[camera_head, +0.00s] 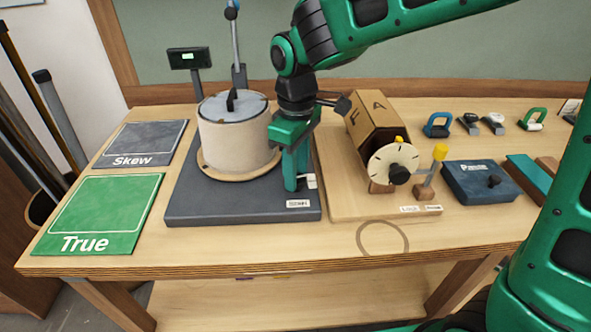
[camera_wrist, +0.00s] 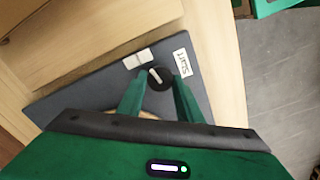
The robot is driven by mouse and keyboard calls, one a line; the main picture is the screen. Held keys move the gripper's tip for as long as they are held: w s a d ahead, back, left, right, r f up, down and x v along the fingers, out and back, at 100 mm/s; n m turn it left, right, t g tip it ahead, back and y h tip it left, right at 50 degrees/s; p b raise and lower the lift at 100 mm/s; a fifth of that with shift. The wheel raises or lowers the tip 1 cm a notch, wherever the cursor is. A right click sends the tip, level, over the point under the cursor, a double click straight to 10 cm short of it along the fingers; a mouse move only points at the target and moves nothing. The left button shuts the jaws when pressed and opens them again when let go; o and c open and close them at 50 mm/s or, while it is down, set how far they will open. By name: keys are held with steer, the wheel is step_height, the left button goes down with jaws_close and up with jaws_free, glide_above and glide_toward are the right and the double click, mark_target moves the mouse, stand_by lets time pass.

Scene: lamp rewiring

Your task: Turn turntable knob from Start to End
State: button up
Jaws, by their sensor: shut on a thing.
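The turntable's dark base (camera_head: 200,210) lies on the bench. A beige drum (camera_head: 225,140) with a grey lid stands on it on a round wooden plate. The turntable knob (camera_wrist: 158,80) is dark and round with a white pointer line, near the base's edge. In the wrist view the line points up and left. A label reading "Start" (camera_wrist: 182,62) lies right of the knob, and a second label (camera_wrist: 137,58), unreadable, lies up and left. My gripper (camera_head: 291,187) points down at the base's front right, its fingers shut on the knob; in the head view they hide it.
Mats marked "Skew" (camera_head: 140,143) and "True" (camera_head: 98,215) lie at the left. Right of the base is a wooden board (camera_head: 345,205) with a lettered drum (camera_head: 377,115) and a dial (camera_head: 390,160). A blue box (camera_head: 480,182) stands farther right. The front bench strip is clear.

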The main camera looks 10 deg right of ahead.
steer(key=shift+w+d+n, duration=0.1)
steer(key=shift+d+n, duration=0.05)
steer(key=shift+n, duration=1.45)
steer(key=o, duration=1)
steer(key=shift+o, duration=0.2)
step_height(320, 180, up, 11)
steer(key=shift+f, duration=0.15)
